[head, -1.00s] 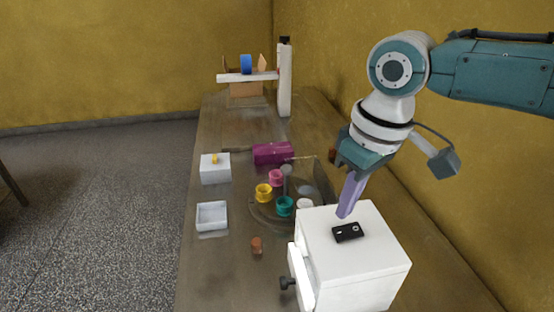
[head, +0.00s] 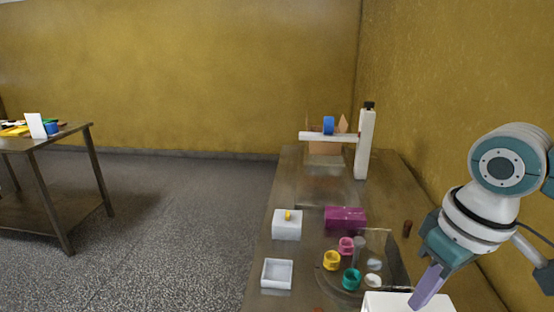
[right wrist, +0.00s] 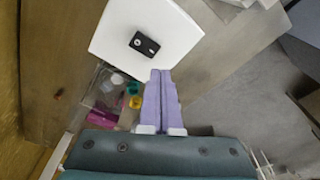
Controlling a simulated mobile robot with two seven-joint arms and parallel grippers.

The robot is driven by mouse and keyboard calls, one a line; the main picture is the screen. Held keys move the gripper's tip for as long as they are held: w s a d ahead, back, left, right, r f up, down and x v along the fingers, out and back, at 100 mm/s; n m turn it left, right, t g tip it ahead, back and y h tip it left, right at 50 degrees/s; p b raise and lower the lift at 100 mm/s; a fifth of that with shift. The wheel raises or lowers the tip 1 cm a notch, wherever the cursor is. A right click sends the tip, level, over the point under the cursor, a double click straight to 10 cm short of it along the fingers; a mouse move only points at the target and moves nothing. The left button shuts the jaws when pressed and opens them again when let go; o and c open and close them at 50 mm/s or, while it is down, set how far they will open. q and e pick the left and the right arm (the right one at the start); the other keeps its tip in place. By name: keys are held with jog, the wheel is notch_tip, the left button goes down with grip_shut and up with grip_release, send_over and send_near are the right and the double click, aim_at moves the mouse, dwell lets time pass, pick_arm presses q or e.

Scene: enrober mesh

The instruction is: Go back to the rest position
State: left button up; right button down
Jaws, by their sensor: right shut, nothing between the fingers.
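My right gripper (head: 428,288) shows at the lower right of the head view, its purple fingers pointing down above the white box (head: 440,302). In the right wrist view its fingers (right wrist: 161,75) are together with nothing between them. The white box (right wrist: 140,50) lies beyond the fingertips there, with a small black device (right wrist: 144,43) on its top. I cannot tell from these views how far the fingertips are above the box. My left gripper is not in view.
On the bench (head: 315,185) are a magenta block (head: 345,217), yellow (head: 331,260), pink and teal cups, a white box with a yellow knob (head: 287,226) and an open white tray (head: 277,274). A white post (head: 365,145) stands behind. Another table (head: 45,150) is far left; floor between is clear.

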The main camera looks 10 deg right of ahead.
jog(key=s+a+t+y, duration=0.2)
jog(key=s+a, duration=0.9)
jog(key=s, duration=0.3)
jog(key=s+d+r+m+h, duration=0.2)
jog(key=s+d+r+h, duration=0.1)
jog(key=s+d, duration=0.4)
notch_tip(320, 180, up, 26)
jog(key=w+p, duration=0.1)
jog(key=p, duration=2.4)
jog(key=shift+a+f+y+p, duration=0.25)
jog(key=shift+a+y+p, duration=0.1)
jog(key=shift+a, duration=0.1)
